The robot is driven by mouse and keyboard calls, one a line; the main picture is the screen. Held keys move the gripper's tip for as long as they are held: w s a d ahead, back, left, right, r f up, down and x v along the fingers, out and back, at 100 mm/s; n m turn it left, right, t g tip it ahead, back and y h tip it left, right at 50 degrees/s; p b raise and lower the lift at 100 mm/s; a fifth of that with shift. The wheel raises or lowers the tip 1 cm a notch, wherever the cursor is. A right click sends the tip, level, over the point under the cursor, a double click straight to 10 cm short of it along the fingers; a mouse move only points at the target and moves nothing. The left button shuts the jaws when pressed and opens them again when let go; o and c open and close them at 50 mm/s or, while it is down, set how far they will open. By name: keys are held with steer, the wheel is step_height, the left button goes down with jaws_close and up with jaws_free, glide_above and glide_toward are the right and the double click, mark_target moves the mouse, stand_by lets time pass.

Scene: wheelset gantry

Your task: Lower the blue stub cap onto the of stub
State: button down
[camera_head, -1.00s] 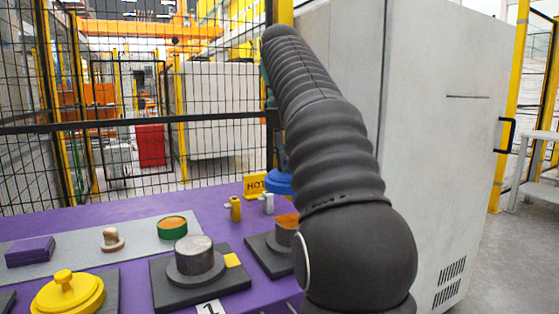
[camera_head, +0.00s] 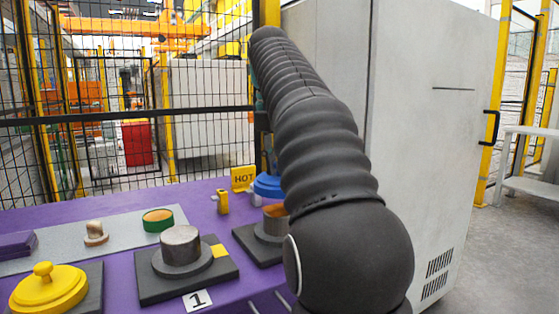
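The blue stub cap (camera_head: 268,186) shows just left of my arm. It is above the right-hand grey stub (camera_head: 269,228) with an orange-brown top, with a small gap between them in this view. That stub stands on a dark square base (camera_head: 254,243), and my arm covers its right side. My arm also hides the cap's right part. My gripper is hidden behind the arm, so its hold on the cap cannot be seen.
A second bare stub (camera_head: 181,244) stands on a dark base behind a "1" label (camera_head: 197,300). A yellow cap (camera_head: 47,287), green ring (camera_head: 158,220), knob (camera_head: 95,233) and purple block (camera_head: 14,246) lie left. A HOT sign (camera_head: 243,179) stands behind. A tall cabinet (camera_head: 430,150) is right.

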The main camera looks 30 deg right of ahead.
mark_target(279, 193)
steer(key=shift+f+b, duration=0.75)
steer(key=shift+f, duration=0.6)
steer(key=shift+p, duration=1.05)
stand_by(0.7)
steer(key=shift+f+b, duration=1.2)
steer(key=shift+f, duration=0.8)
steer(key=c, duration=0.9)
jaws_free()
steer(key=shift+r+p, duration=1.25)
steer(key=shift+r, duration=0.75)
steer(key=b, duration=0.2)
steer(key=shift+f+b, duration=0.15)
steer(key=shift+b, duration=0.15)
